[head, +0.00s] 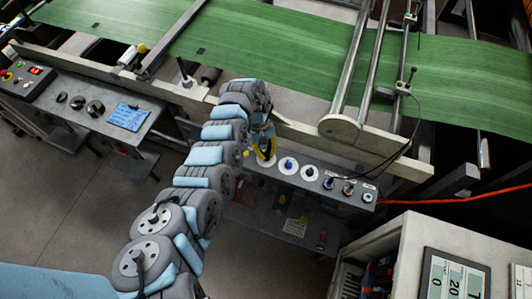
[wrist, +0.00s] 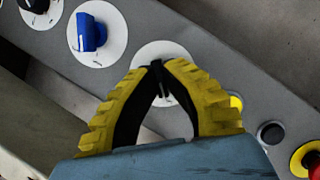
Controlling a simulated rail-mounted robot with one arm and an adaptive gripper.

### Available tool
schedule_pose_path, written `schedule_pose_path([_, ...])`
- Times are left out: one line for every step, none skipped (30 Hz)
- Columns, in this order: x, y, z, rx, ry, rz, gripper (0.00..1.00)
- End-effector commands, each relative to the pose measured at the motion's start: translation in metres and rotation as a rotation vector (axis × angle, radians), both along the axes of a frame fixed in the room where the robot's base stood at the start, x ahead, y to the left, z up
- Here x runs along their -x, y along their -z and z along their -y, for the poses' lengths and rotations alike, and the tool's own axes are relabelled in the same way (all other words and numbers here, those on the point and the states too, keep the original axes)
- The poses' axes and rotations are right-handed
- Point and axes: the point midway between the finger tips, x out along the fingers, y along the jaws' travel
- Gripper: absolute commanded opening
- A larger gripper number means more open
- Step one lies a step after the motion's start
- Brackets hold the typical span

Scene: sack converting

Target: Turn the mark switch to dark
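My gripper (wrist: 158,72) has yellow fingers with black inner faces. In the wrist view its tips come together over a white round dial (wrist: 150,50), closed on a narrow dark knob (wrist: 162,92) near the dial's middle. The fingers hide most of this knob, so its setting cannot be read. In the head view my gripper (head: 265,152) points down at the left part of the grey control panel (head: 325,187). The panel's labels are too small to read, so I cannot tell which switch is marked for mark.
A blue knob (wrist: 90,34) on a white dial stands beside the gripped one. A yellow button (wrist: 236,101), a dark button (wrist: 271,133) and a red button on yellow (wrist: 313,165) lie on the other side. Green sacking (head: 270,50) runs behind the panel.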

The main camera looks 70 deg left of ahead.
Motion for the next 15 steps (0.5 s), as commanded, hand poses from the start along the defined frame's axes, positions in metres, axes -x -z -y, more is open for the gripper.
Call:
schedule_pose_path([-0.0001,0.0005,0.0001,0.000,0.000,0.000,0.00])
schedule_pose_path([-0.0001,0.0005,0.0001,0.000,0.000,0.000,0.00])
schedule_pose_path([-0.0001,0.0007,0.0002,0.000,0.000,0.000,0.00])
schedule_pose_path([-0.0001,0.0007,0.0002,0.000,0.000,0.000,0.00])
schedule_pose_path([-0.0001,0.0007,0.0001,0.000,0.000,0.000,0.00])
schedule_pose_path([-0.0001,0.0008,0.0002,0.000,0.000,0.000,0.00])
schedule_pose_path([-0.0001,0.0009,0.0002,0.000,0.001,0.000,0.00])
schedule_pose_path([-0.0002,0.0009,0.0002,0.000,0.001,0.000,0.00])
schedule_pose_path([-0.0003,0.0007,0.0003,0.000,0.003,0.000,0.00])
schedule_pose_path([-0.0003,0.0007,0.0003,0.000,0.005,0.000,0.00])
schedule_pose_path([-0.0002,0.0006,0.0003,0.000,0.008,0.000,0.00])
schedule_pose_path([-0.0001,0.0006,0.0003,0.000,0.012,0.000,0.00])
schedule_pose_path([0.0000,0.0006,0.0003,0.000,0.017,-0.001,0.00])
schedule_pose_path([-0.0001,0.0005,0.0004,0.000,0.022,-0.001,0.00])
schedule_pose_path([-0.0007,0.0004,0.0009,0.000,0.033,-0.001,0.00])
